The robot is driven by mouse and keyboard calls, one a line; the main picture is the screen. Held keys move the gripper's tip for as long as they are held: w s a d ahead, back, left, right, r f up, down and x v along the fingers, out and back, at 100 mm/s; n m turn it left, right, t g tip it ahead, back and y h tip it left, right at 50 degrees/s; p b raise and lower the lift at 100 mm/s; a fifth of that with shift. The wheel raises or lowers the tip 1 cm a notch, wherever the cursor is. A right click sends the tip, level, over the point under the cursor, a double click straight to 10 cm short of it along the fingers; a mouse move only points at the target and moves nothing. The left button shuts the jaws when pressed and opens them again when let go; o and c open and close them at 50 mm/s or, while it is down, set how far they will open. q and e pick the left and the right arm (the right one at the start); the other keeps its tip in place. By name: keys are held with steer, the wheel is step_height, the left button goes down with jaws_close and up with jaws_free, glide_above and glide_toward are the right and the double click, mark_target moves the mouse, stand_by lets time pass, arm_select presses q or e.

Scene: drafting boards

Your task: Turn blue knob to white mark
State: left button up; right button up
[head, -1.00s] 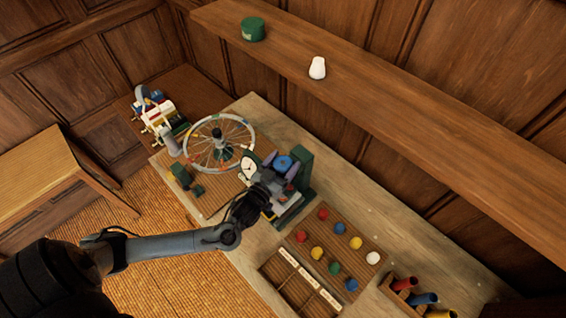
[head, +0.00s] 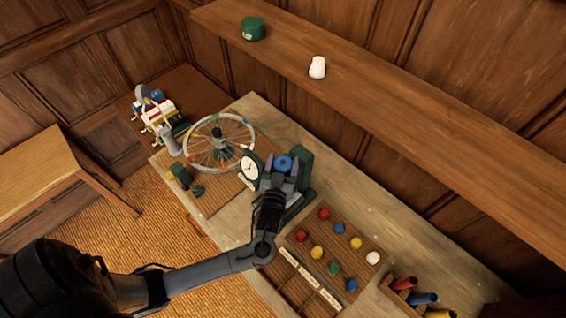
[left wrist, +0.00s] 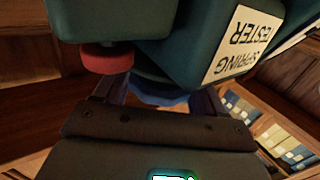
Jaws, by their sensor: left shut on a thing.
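The blue knob (head: 284,163) sits on the dark green spring tester (head: 301,165). In the left wrist view the blue knob (left wrist: 160,96) shows as a round blue edge under the green body (left wrist: 205,40), which has a white label reading "SPRING TESTER". My left gripper (head: 283,170) is shut on the blue knob, with a finger on each side of it; the gripper also fills the lower left wrist view (left wrist: 160,100). I cannot make out the white mark in either view. A white dial (head: 250,167) faces left on the tester. My right gripper is not in view.
A spoked wheel (head: 219,142) stands left of the tester. A board of coloured balls (head: 337,240) lies to the right, with a rack of coloured tubes (head: 403,284) beyond. A shelf (head: 400,110) runs above the bench. A red knob (left wrist: 106,57) is close to the gripper.

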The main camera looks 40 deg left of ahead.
arm_select(q)
steer(key=n+g+y+b, duration=0.1)
steer(key=n+g+y, duration=0.1)
steer(key=y, duration=0.1)
steer(key=shift+d+f+n, duration=0.1)
steer(key=shift+n, duration=0.3)
steer(key=n+g+y+b, duration=0.1)
steer(key=g+y, duration=0.1)
steer(key=shift+n+g, duration=0.3)
steer(key=shift+n+g+y+b, duration=0.3)
steer(key=shift+y+b, duration=0.05)
steer(key=shift+y, duration=0.05)
steer(key=o, duration=1)
steer(key=shift+c, duration=0.2)
